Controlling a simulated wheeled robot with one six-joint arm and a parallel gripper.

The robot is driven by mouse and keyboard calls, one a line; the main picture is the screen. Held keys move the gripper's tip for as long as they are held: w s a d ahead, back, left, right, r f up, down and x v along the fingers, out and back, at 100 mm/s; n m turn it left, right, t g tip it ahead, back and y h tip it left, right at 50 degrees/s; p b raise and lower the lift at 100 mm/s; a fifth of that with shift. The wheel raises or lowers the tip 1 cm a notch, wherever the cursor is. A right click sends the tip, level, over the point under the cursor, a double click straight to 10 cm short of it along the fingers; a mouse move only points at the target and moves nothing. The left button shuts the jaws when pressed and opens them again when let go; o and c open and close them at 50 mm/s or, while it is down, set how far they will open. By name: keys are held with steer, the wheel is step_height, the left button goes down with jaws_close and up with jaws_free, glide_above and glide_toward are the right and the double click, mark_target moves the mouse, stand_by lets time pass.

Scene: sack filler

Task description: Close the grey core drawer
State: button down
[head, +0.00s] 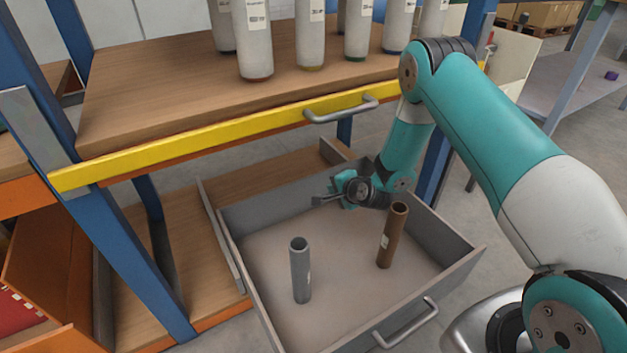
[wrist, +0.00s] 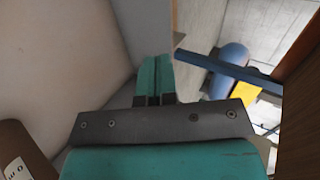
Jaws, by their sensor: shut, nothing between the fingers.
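The grey core drawer (head: 455,273) stands pulled out under the shelf, with its grey bar handle (head: 407,325) on the front panel at the lower right. Inside it a grey tube (head: 300,270) and a brown tube (head: 392,236) stand upright, apart. My gripper (head: 338,198) is at the back part of the drawer, behind the brown tube, shut and empty. In the wrist view its teal fingers (wrist: 155,80) are together beside a pale drawer wall (wrist: 150,28). Whether they touch the wall I cannot tell. A brown piece with a label, likely the brown tube (wrist: 22,150), shows at lower left.
A wooden shelf with a yellow front edge (head: 230,133) and a grey handle (head: 342,109) lies above the drawer, carrying several labelled white cylinders (head: 310,35). Blue posts (head: 100,200) stand at left and right. Orange bins (head: 45,260) are at lower left.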

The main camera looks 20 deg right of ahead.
step_height(320, 180, down, 2)
steer(key=m, duration=0.1)
steer(key=b, duration=0.5)
glide_toward(310, 178)
step_height(310, 178, down, 4)
steer(key=w, duration=0.1)
steer(key=w+b, duration=0.1)
steer(key=w, duration=0.1)
steer(key=w+a+b, duration=0.1)
steer(key=shift+w+a, duration=0.15)
steer(key=shift+w, duration=0.25)
steer(key=shift+w+a+r, duration=0.1)
steer(key=shift+w, duration=0.35)
